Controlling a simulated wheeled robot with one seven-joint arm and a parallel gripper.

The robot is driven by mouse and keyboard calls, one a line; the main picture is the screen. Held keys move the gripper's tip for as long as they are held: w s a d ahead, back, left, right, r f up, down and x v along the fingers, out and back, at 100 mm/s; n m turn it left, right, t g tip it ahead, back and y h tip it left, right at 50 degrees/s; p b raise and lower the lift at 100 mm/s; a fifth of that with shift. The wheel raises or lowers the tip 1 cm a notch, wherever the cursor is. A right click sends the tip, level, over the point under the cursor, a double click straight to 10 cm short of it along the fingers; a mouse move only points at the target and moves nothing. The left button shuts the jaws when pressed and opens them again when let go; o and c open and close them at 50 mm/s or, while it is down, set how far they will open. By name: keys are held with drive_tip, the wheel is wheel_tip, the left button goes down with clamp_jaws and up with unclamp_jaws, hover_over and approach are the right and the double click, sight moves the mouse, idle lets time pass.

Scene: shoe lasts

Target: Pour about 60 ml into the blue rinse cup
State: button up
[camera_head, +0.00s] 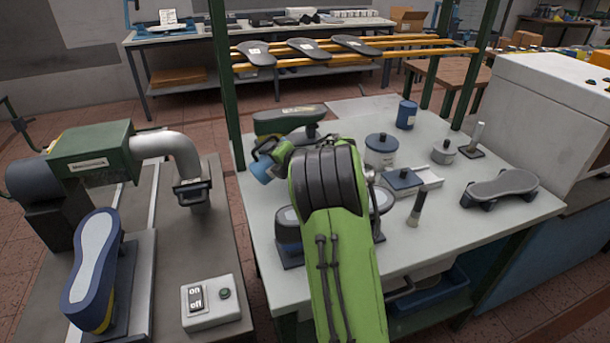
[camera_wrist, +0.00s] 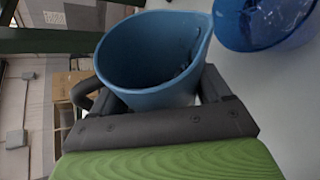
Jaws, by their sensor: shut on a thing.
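My gripper (camera_head: 277,153) is at the left part of the white table, partly behind my green arm. It is shut on a light blue jug (camera_head: 262,170), which looks tilted. In the wrist view the jug (camera_wrist: 150,55) sits between the fingers, its spout at the upper right. Some dark specks show on its inner wall; I cannot make out a liquid level. A glossy dark blue vessel (camera_wrist: 262,22) is just beyond the spout, apart from it and cut off by the frame. A blue labelled cup (camera_head: 407,115) stands at the table's back; I cannot tell whether these are the same.
A lidded pot (camera_head: 381,151), a smaller lidded pot (camera_head: 443,152), a blue-lidded box (camera_head: 403,181), a brush (camera_head: 417,207) and a grey sole on a stand (camera_head: 503,186) occupy the table. Green posts rise at its back edge. A machine (camera_head: 95,155) stands left. The front right is clear.

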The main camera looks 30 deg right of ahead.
sight(263, 169)
drive_tip(key=shift+w+d+r+n+h+b, duration=0.2)
drive_tip(key=shift+n+h+b, duration=0.15)
drive_tip(key=shift+b, duration=0.5)
drive_tip(key=shift+s+r+n+b, duration=0.15)
drive_tip(key=shift+r+n+b, duration=0.15)
drive_tip(key=shift+n+b, duration=0.05)
drive_tip(key=shift+d, duration=0.1)
drive_tip(key=shift+h, duration=0.25)
idle(0.6)
drive_tip(key=b, duration=0.2)
drive_tip(key=f+n+h+b, duration=0.1)
drive_tip(key=b, duration=0.1)
drive_tip(key=shift+a+f+g, duration=0.25)
drive_tip(key=shift+f+g, duration=0.05)
drive_tip(key=a+f+n+h, duration=0.2)
drive_tip(key=a+n, duration=0.1)
drive_tip(key=shift+w+f+h, duration=0.3)
drive_tip(key=shift+w+f, duration=0.05)
drive_tip(key=shift+a+n+h, duration=0.15)
drive_tip(key=shift+n+h, duration=0.15)
drive_tip(key=shift+a+r+n+h, duration=0.2)
drive_tip(key=shift+r+n+h, duration=0.4)
drive_tip(key=shift+h, duration=0.1)
